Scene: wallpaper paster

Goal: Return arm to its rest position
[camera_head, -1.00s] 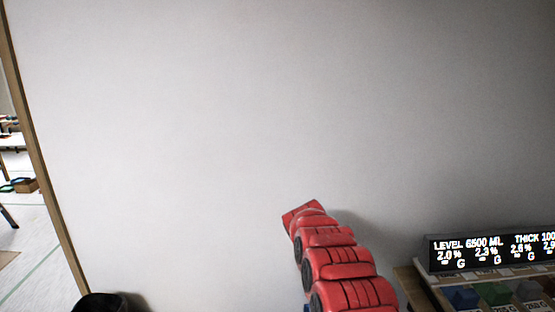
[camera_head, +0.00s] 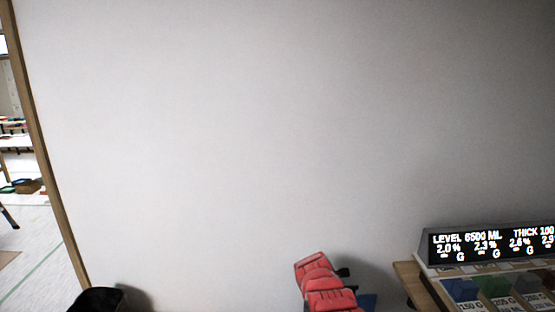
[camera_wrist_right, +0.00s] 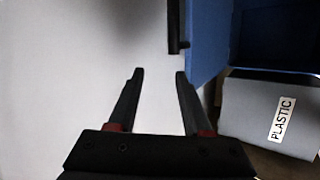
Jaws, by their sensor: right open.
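My red arm (camera_head: 325,285) shows at the lower middle of the head view, in front of a pale wall. My left gripper is in no view.
A grey bin labelled PLASTIC (camera_wrist_right: 270,115) stands right of the gripper. A display (camera_head: 490,243) stands above small coloured blocks (camera_head: 463,289) at the lower right. A dark rounded object (camera_head: 100,300) is at the lower left. The pale wall (camera_head: 230,130) fills the middle.

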